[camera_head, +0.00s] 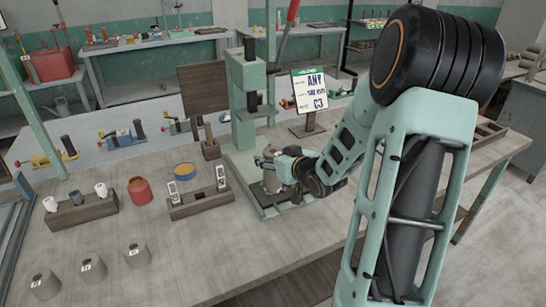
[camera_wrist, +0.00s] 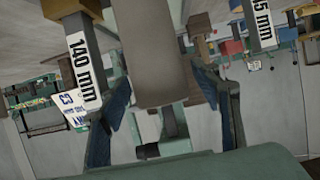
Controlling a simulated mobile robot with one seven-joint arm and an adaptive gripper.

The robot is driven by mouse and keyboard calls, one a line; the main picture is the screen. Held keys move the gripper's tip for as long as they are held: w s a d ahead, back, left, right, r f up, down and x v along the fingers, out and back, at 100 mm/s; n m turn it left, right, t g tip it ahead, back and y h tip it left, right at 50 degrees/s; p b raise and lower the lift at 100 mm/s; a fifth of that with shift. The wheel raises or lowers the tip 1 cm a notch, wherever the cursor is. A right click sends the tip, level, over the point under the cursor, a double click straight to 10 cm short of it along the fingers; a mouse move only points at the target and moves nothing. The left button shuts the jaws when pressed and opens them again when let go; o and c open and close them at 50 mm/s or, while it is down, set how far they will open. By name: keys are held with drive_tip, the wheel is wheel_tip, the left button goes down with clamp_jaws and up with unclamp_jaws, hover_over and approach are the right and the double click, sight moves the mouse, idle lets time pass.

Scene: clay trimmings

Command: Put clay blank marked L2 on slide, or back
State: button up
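My gripper (camera_head: 268,163) is low over the base of a green column machine (camera_head: 243,100), whose base plate (camera_head: 238,165) probably bears the slide. A grey-brown clay cylinder (camera_head: 270,181) is at my fingers there, partly hidden by them. In the wrist view the clay cylinder (camera_wrist: 160,50) sits between my two blue-padded fingers (camera_wrist: 160,88), which appear to touch its sides. No mark shows on it, so I cannot tell if it is L2. Whether it rests on the base is unclear.
A wooden stand (camera_head: 200,205) with two labelled uprights is left of the machine; labels include 140 mm (camera_wrist: 83,67). A sign (camera_head: 311,90) stands behind.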

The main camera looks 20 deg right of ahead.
drive_tip(key=shift+r, duration=0.2)
drive_tip(key=p+v, duration=0.2)
drive_tip(key=v, duration=1)
